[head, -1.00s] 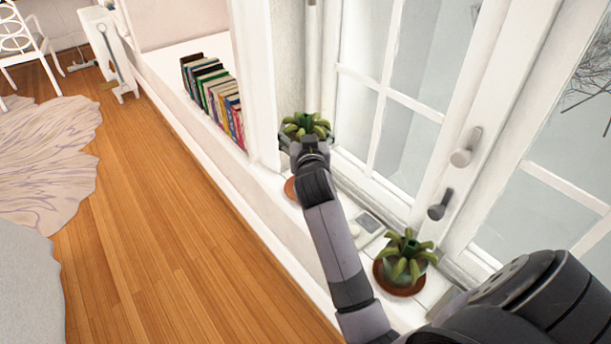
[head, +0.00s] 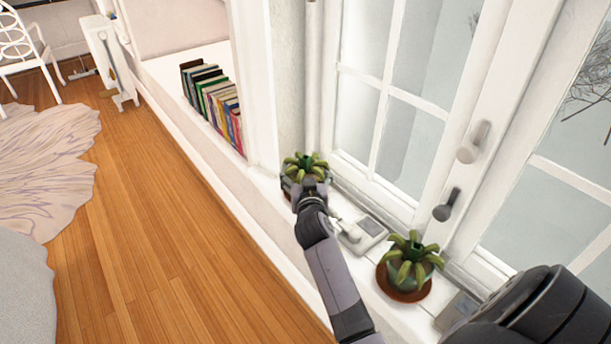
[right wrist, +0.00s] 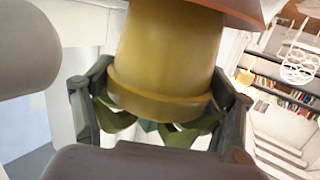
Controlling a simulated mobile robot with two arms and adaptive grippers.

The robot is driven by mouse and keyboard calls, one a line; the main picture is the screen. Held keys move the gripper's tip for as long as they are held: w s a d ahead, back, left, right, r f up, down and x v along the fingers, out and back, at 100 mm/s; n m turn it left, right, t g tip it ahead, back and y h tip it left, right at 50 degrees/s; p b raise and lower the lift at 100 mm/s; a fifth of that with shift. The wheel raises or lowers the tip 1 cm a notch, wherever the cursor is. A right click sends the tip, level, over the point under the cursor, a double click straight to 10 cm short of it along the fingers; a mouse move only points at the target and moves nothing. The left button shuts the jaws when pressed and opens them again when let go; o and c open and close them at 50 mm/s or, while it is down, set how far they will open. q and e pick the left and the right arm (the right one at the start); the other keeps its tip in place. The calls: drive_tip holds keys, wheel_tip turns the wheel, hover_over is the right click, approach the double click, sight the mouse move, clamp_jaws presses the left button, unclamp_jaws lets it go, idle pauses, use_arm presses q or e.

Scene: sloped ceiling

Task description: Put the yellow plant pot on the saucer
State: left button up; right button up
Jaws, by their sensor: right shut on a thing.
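The yellow plant pot (right wrist: 165,55) fills the middle of the right wrist view, upside down in that picture. Green leaves spread beyond its rim. My right gripper (right wrist: 160,115) is shut on it, with one finger on each side near the rim. The terracotta saucer (right wrist: 240,8) shows at the top edge, at the pot's base; I cannot tell whether they touch. In the head view the held plant (head: 305,166) is at the far end of the sill, with my right gripper (head: 312,182) in front, hiding most of the pot and the saucer. My left gripper is not in view.
Another potted plant (head: 410,265) stands on a brown saucer (head: 404,294) nearer on the white sill. A small grey-white device (head: 362,234) lies between the two plants. Window frames and handles (head: 447,204) rise on the right. Books (head: 213,103) stand beyond the wall edge.

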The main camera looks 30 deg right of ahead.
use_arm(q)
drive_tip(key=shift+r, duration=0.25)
use_arm(e)
drive_tip(key=o, duration=1.3)
drive_tip(key=shift+f, duration=0.1)
drive_tip(key=o, duration=0.5)
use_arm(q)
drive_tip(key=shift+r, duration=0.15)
